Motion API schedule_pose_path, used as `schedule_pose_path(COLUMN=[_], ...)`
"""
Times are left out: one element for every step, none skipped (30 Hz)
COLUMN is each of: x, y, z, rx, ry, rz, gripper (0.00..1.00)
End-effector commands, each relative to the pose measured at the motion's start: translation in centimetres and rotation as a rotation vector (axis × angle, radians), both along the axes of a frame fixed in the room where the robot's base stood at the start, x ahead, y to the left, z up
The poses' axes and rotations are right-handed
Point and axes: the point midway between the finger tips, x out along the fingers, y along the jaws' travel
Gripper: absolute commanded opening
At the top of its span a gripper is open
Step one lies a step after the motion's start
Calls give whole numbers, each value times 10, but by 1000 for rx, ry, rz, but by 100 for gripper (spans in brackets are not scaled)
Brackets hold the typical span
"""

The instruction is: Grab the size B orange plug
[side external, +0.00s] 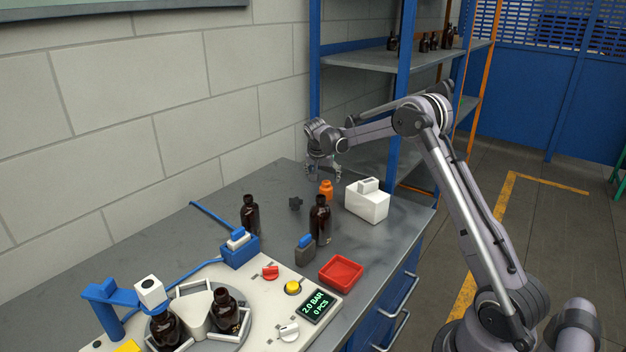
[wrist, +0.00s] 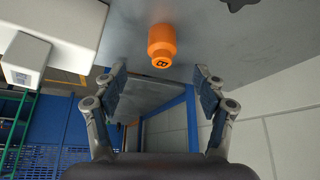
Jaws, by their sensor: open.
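The orange plug (side external: 326,188) stands on the grey bench, between the white box and a dark knob-like part. My gripper (side external: 323,176) is above the bench, close to the plug. In the wrist view my gripper (wrist: 158,88) has its two fingers spread wide with nothing between them. I see no contact between fingers and plug.
A white box (side external: 367,203) stands right of the plug. Brown bottles (side external: 320,221) (side external: 250,214) stand nearer the camera, with a dark part (side external: 295,203) between them. A red tray (side external: 341,272) lies at the front. A blue shelf post (side external: 314,85) rises behind.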

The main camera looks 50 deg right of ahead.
Motion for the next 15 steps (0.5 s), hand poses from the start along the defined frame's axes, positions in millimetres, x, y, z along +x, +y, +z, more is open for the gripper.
schedule_pose_path(x=[1,2,4,4,6,7,7,8,9,9,10,10,10,10,11], y=[-4,-6,-8,-10,-12,-15,-17,-18,-20,-21,-22,-22,-23,-24,-25], z=[-6,-10,-15,-19,-23,-27,-31,-33,-36,-38,-40,-42,-42,-43,-45], rx=[0,0,0,1,1,1,1,1,1,0,0,0,0,0,0], ry=[0,0,0,-1,-1,-1,-2,-2,-2,-1,-1,-1,-1,-1,-1], rz=[-1,-1,-1,0,0,0,1,1,1,2,2,2,2,2,2], gripper=[71,71,71,71,71,71,71,71,71,71,71,71,71,71,71])
